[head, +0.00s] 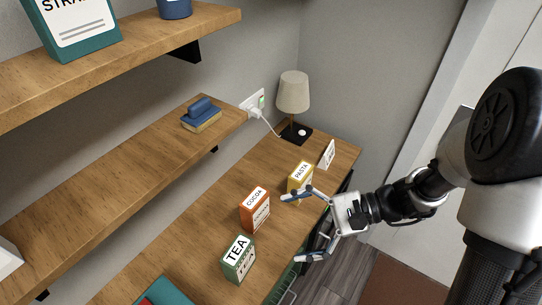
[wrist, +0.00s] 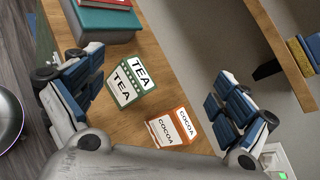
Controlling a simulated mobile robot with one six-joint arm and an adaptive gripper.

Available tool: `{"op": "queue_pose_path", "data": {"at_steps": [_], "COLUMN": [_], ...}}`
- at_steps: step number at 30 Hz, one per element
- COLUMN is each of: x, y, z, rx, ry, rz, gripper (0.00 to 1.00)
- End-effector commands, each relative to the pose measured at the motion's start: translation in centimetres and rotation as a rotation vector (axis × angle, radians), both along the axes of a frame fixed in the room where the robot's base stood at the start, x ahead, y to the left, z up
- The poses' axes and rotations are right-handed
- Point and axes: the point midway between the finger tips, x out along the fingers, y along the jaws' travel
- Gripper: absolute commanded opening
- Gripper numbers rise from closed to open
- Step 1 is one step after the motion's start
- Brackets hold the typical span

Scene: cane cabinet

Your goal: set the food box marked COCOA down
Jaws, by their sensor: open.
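The orange food box marked COCOA (head: 255,211) stands upright on the wooden cabinet top, between the green TEA box (head: 238,260) and the yellow PASTA box (head: 300,176). My gripper (head: 300,228) is open and empty, to the right of the COCOA box in the head view, its fingers spread wide. In the wrist view the COCOA box (wrist: 173,129) shows low between the open fingers (wrist: 158,95), nearer the right one, and the TEA box (wrist: 130,84) lies above it to the left. No finger visibly grips the COCOA box.
A lamp (head: 294,92) and a small white card (head: 327,155) stand at the cabinet's far end. Wall shelves (head: 130,165) run along the left, one carrying a blue and yellow stack (head: 201,115). A teal item (head: 165,292) with something red on it lies at the near end.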

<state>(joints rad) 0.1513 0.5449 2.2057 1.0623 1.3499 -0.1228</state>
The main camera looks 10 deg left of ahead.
Motion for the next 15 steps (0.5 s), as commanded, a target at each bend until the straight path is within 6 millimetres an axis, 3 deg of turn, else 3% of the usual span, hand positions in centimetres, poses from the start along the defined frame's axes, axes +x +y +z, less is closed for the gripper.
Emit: {"op": "queue_pose_path", "data": {"at_steps": [4,9,15], "x": [3.8,7.4,9.2], "y": [0.7,0.3,-0.9], "z": [-4.4,-10.3,-16.0], "rx": [0.168,0.315,0.404], "ry": [0.182,0.336,0.437], "rz": [-0.199,-0.435,-0.64], "gripper": [1.0,1.0,1.0]}}
